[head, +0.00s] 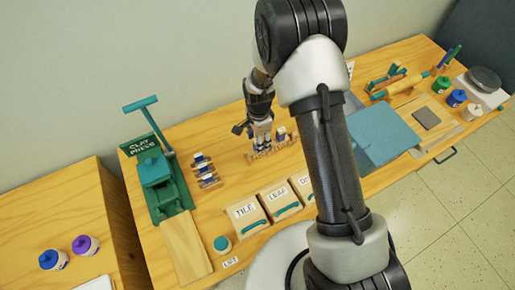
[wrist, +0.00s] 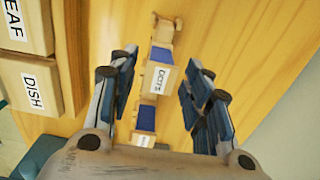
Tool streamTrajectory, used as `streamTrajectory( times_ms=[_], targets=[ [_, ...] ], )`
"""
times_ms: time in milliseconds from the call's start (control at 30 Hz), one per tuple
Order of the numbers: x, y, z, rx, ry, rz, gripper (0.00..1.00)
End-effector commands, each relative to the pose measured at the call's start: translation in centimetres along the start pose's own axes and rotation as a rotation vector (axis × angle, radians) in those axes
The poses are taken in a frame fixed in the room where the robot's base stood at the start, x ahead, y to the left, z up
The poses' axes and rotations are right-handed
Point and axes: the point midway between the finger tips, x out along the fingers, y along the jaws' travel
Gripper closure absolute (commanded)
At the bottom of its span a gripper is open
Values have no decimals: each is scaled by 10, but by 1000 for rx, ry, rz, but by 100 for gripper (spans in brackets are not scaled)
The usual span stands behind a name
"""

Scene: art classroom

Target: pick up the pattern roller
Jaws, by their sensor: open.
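Small blue-and-white pieces, which look like pattern rollers, sit on a wooden rack (head: 285,146) near the wall. One roller (head: 281,133) shows just right of my gripper (head: 262,143) in the head view. In the wrist view, my gripper (wrist: 160,85) is open, its dark blue finger pads on either side of a blue roller (wrist: 161,57) with a white label that seems to read DOTS. A second blue part (wrist: 147,117) with a white end lies nearer the palm. Nothing is gripped. Whether the fingers touch anything is unclear.
A second rack of blue rollers (head: 205,170) stands left, beside the green clay press (head: 165,180). Labelled boxes (head: 245,212) line the front edge; LEAF (wrist: 22,28) and DISH (wrist: 32,88) boxes are left in the wrist view.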

Motion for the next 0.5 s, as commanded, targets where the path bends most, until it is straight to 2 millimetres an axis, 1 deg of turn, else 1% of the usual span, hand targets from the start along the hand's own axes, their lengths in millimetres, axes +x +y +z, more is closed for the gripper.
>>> streamTrajectory(
  times_ms=[200, 300, 367, 500],
  targets=[
    [33, 2, 5, -1, -1, 4, 55],
    [46, 2, 4, 0, -1, 4, 55],
    [49, 2, 4, 0, -1, 3, 55],
    [48, 2, 4, 0, 0, 1, 55]
  ],
)
